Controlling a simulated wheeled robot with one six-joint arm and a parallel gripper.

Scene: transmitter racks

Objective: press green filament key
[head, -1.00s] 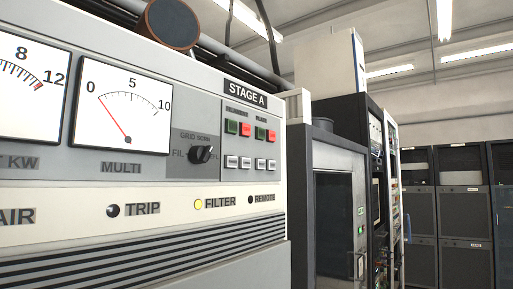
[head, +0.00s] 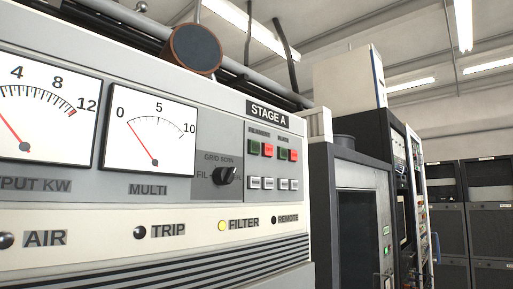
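The green filament key (head: 254,147) is the leftmost key of the upper row on the STAGE A panel (head: 268,170), under a small label that seems to read FILAMENT. A red key (head: 269,149) sits just right of it. Another green key (head: 283,153) and a red key (head: 293,155) follow under the plate label. A row of white keys (head: 268,184) lies below. The green filament key looks dark, the red ones brighter. My gripper is not in view.
A black rotary knob (head: 225,175) sits left of the keys. The yellow FILTER lamp (head: 222,225) is lit. Dark equipment racks (head: 350,210) stand to the right.

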